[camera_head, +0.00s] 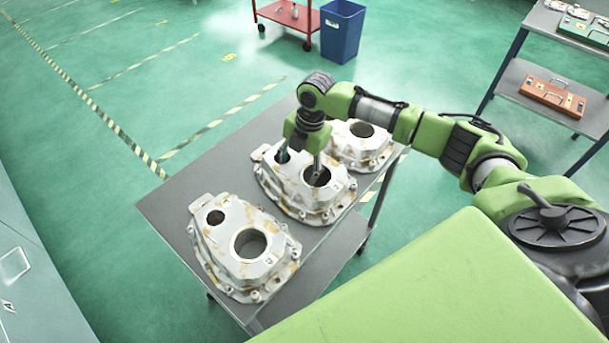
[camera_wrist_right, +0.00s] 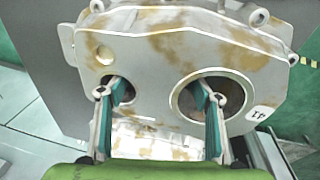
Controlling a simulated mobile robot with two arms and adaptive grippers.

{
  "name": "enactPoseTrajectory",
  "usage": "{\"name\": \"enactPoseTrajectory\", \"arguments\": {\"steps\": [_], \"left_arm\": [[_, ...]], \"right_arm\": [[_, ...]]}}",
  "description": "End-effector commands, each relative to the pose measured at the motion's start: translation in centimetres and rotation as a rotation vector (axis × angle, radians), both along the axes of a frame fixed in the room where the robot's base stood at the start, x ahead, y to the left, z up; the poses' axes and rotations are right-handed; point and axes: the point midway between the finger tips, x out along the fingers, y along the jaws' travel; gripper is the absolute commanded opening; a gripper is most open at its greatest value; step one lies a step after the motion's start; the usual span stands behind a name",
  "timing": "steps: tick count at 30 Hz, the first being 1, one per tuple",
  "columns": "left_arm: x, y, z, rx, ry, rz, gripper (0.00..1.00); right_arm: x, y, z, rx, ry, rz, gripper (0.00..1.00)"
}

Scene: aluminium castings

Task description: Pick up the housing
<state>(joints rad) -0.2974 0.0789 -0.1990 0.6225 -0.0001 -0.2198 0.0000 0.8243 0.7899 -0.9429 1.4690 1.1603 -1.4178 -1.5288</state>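Three pale metal housings with brownish stains and two round holes each are on a grey table. My right gripper (camera_head: 300,164) points down over the middle housing (camera_head: 292,196). Its two fingers are spread apart, one at the small hole and one at the large hole. In the right wrist view my right gripper (camera_wrist_right: 160,97) has its fingertips at the two holes of this housing (camera_wrist_right: 150,50), with the wall between the holes lying between them. How deep the tips reach is hard to tell. My left gripper is not in view.
The near housing (camera_head: 222,262) and the far housing (camera_head: 345,151) stand close on either side on the table (camera_head: 178,212). A blue bin (camera_head: 341,35), a red cart (camera_head: 283,17) and a grey shelf (camera_head: 512,82) stand beyond. The table's left corner is bare.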

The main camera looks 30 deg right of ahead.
Motion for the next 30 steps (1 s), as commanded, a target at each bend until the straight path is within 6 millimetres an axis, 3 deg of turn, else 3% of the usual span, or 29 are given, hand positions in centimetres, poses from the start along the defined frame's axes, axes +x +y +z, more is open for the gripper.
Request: {"name": "enactPoseTrajectory", "arguments": {"steps": [1,6,7,20,26,30], "left_arm": [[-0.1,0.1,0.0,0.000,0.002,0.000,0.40],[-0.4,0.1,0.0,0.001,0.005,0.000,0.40],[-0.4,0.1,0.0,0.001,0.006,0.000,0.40],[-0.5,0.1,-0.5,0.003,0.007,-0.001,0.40],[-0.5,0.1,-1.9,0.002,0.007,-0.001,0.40],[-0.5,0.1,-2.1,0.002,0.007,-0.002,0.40]], "right_arm": [[0.0,0.0,0.0,0.000,0.000,0.000,0.48],[0.0,0.0,0.0,0.000,0.000,0.000,0.04],[0.0,0.0,0.0,0.000,0.000,0.000,0.00],[0.3,0.0,0.8,0.003,-0.010,0.002,0.00],[0.3,0.0,3.3,0.003,-0.012,0.001,0.00],[-1.6,-0.7,5.4,0.000,-0.010,0.002,0.00]]}}
